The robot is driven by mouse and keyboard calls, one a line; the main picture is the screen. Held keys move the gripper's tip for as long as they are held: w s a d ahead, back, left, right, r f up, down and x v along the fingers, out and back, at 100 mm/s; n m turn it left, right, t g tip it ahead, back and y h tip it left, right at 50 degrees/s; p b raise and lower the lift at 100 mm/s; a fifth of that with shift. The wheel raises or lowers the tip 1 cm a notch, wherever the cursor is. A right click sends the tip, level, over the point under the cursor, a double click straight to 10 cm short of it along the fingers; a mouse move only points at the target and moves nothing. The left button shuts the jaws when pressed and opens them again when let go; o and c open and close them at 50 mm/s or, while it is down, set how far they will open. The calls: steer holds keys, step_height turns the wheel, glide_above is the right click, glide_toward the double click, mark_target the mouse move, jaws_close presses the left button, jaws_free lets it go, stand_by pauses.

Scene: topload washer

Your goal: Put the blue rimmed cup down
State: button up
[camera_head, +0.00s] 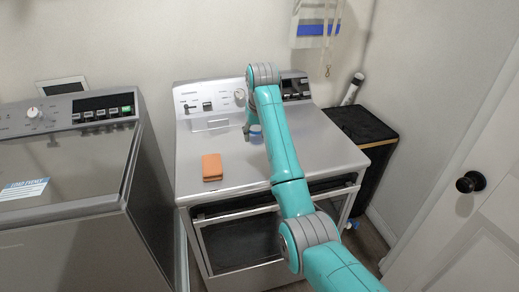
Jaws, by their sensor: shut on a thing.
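My gripper (248,132) is small and dark at the cup's left side, partly hidden by my arm, and is shut on the cup. The cup looks upright. I cannot tell whether its base touches the machine top.
An orange folded cloth or sponge (212,167) lies on the machine top to the left of the cup. A topload washer (60,160) stands at left. A black bin or table (362,124) is at right. The machine top has free room around the cup.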

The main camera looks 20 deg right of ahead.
mark_target(256, 159)
step_height(256, 159, down, 8)
steer(key=shift+f, duration=0.1)
stand_by(0.4)
steer(key=o, duration=1.1)
steer(key=shift+f, duration=0.1)
steer(key=shift+o, duration=0.2)
